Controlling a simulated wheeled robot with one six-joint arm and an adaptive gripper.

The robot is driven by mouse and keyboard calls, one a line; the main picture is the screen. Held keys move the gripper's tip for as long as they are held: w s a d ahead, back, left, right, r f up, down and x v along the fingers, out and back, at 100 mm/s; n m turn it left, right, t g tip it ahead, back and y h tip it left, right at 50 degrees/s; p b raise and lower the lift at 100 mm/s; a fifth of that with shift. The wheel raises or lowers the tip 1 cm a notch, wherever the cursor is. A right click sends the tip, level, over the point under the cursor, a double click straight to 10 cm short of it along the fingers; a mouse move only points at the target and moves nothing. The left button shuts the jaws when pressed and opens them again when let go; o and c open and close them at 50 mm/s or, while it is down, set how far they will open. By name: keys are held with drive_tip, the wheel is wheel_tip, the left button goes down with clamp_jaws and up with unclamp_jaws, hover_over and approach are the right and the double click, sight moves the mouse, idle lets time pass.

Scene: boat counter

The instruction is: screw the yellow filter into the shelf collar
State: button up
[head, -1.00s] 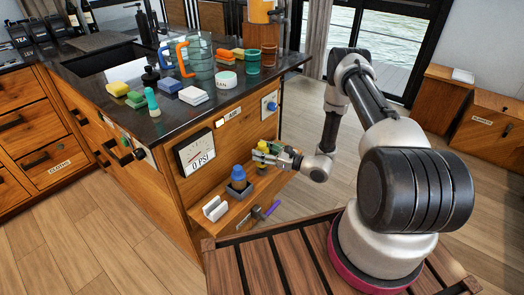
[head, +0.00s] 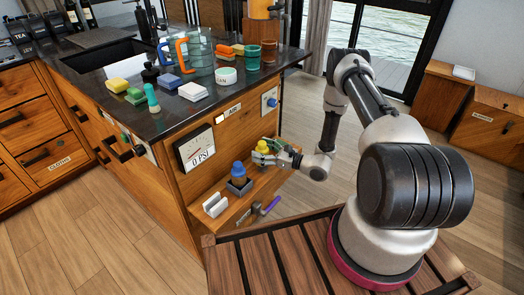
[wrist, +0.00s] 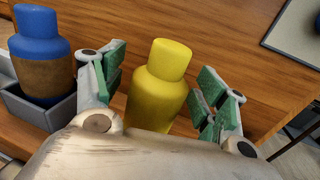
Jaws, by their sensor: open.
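The yellow filter (wrist: 158,88), a bottle shape with a narrower top, stands nearly upright between the fingers of my gripper (wrist: 160,92) in the wrist view. The green-padded fingers are open, one on each side, with gaps between pads and filter. The filter's lower end is hidden behind my gripper's palm. In the head view the yellow filter (head: 262,147) is at the shelf's right part, with my gripper (head: 264,155) around it from the right. I cannot make out the collar or whether the filter is seated in one.
A blue-topped brown bottle (head: 238,170) stands in a grey square holder (head: 240,187) just left on the shelf. A white slotted block (head: 215,206) and a purple-handled tool (head: 270,206) lie nearby. The gauge (head: 196,149) reads 0 PSI. The counter (head: 110,75) overhangs above.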

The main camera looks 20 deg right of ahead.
drive_tip(key=v, duration=1.2)
idle(0.8)
